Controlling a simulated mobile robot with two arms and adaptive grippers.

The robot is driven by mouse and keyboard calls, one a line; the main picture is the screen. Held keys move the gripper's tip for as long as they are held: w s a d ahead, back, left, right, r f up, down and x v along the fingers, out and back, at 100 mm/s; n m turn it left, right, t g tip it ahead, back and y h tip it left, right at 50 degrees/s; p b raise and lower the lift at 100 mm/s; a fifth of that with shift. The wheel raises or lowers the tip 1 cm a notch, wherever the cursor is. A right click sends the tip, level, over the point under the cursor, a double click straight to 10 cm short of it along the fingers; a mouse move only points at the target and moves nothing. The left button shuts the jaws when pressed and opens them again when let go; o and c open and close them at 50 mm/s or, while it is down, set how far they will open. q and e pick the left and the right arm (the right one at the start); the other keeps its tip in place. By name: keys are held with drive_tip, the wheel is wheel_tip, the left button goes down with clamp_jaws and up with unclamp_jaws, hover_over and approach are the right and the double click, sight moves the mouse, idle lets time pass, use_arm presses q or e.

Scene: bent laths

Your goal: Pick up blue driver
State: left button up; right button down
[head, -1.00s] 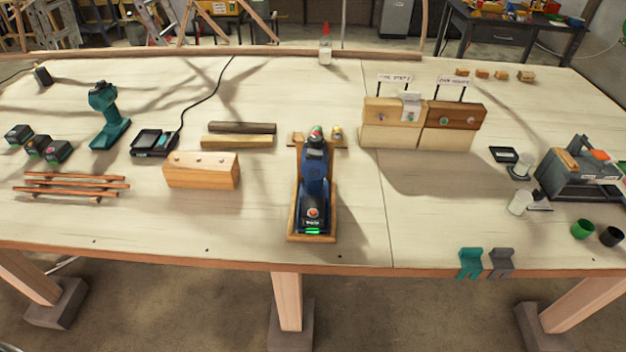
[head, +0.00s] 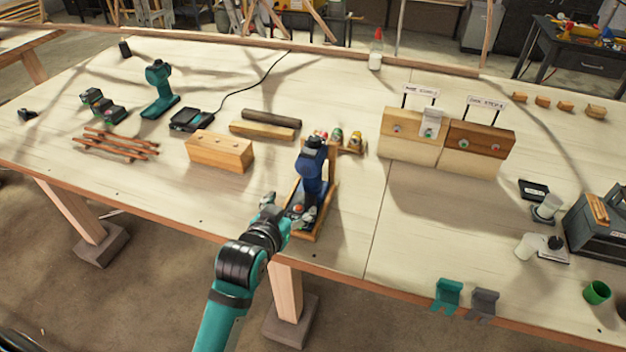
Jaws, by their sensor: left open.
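The blue driver (head: 311,162) stands upright in a wooden stand (head: 331,190) near the front edge of the workbench, its head at the top and its battery end low and toward me. My left gripper (head: 286,209) has come in from below, over the bench's front edge, and is open at the near left side of the driver's lower end. One finger shows left of the stand and the other close to the battery end. I cannot tell whether a finger touches the driver. My right gripper is not in view.
A wooden block with holes (head: 220,152) and dark and light bars (head: 268,123) lie left of the stand. A teal driver (head: 160,88) stands farther back by a charger (head: 192,120). Labelled wooden blocks (head: 478,150) stand to the right.

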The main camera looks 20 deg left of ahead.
sight(311, 173)
use_arm(q)
drive_tip(key=x, duration=0.4)
drive_tip(key=p+x, duration=0.1)
drive_tip(key=x, duration=0.2)
drive_tip(key=r+p+x, duration=0.1)
drive_tip(key=x, duration=0.3)
drive_tip(key=shift+w+a, duration=0.1)
drive_tip(key=shift+w, duration=0.45)
drive_tip(key=shift+a+r+p+x, duration=0.15)
drive_tip(key=shift+p+x, duration=0.25)
drive_tip(key=shift+x, duration=0.75)
drive_tip(key=shift+a+r+p+x, duration=0.15)
drive_tip(key=shift+p+x, duration=0.25)
drive_tip(key=shift+x, duration=0.8)
drive_tip(key=shift+w+f, duration=0.2)
drive_tip(key=shift+w, duration=0.35)
drive_tip(key=shift+c, duration=0.3)
drive_tip(key=shift+s+d, duration=0.1)
clamp_jaws()
drive_tip(key=shift+r, duration=0.35)
drive_tip(key=shift+f, duration=0.1)
